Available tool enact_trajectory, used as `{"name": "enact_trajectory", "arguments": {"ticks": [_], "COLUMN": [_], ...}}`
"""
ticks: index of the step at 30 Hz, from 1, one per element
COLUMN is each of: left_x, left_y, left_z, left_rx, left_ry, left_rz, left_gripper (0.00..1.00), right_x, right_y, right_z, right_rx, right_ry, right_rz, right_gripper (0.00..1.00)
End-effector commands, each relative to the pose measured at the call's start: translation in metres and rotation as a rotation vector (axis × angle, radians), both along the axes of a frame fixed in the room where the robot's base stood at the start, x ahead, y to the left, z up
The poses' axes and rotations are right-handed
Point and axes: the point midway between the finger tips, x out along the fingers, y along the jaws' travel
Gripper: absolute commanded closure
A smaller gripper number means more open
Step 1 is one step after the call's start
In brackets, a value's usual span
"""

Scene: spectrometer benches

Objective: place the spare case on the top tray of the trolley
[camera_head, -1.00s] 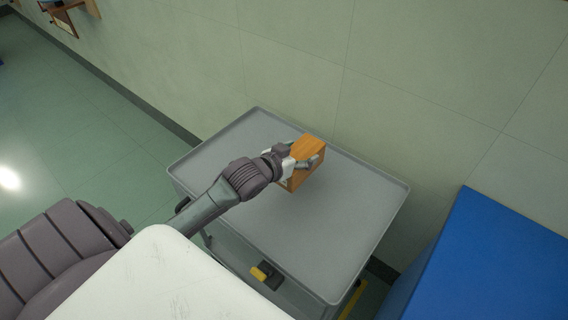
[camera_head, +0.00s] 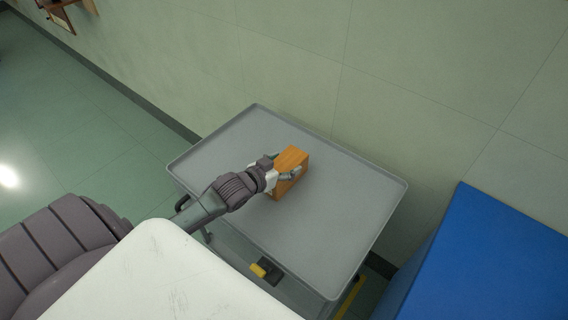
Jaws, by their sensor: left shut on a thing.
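The spare case (camera_head: 291,160) is an orange-brown wooden-looking box. It is over the middle of the top tray of the grey trolley (camera_head: 340,220). My left gripper (camera_head: 284,175) is shut on the case, with its fingers along the near sides of it. The case looks upright and at or very close to the tray surface; I cannot tell whether it touches. The gripper hides part of its near side. My right gripper is not in view.
The tray has a low raised rim and is otherwise bare. A pale wall (camera_head: 420,80) runs behind the trolley. A blue block-like surface (camera_head: 490,260) stands at the right. A white surface (camera_head: 160,280) fills the lower front. A yellow-and-black part (camera_head: 265,270) is on the trolley's near side.

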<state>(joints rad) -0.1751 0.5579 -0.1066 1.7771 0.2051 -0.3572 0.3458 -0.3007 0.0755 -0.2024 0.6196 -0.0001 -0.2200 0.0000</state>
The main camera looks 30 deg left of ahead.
Motion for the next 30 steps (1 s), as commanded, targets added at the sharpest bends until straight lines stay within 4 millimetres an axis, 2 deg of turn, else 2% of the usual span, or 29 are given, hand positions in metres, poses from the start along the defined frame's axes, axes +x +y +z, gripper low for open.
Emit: {"name": "enact_trajectory", "arguments": {"ticks": [1, 5, 17, 22, 30], "left_x": [0.0, 0.0, 0.0, -0.023, -0.077], "left_y": [0.0, 0.0, 0.0, 0.002, 0.006], "left_z": [-0.001, -0.001, 0.004, 0.01, 0.031], "left_rx": [0.0, 0.0, 0.0, 0.0, 0.0], "left_ry": [0.001, 0.001, -0.001, 0.003, 0.004], "left_rz": [0.0, 0.0, 0.0, 0.0, -0.001], "left_gripper": [0.24, 0.03, 0.03, 0.03, 0.03], "right_x": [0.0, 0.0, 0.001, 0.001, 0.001], "right_y": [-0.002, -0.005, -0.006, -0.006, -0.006], "right_z": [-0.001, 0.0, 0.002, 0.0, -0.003], "right_rx": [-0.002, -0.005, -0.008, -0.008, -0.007], "right_ry": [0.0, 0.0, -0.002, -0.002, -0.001], "right_rz": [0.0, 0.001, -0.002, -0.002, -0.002], "right_gripper": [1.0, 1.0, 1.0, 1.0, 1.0]}}
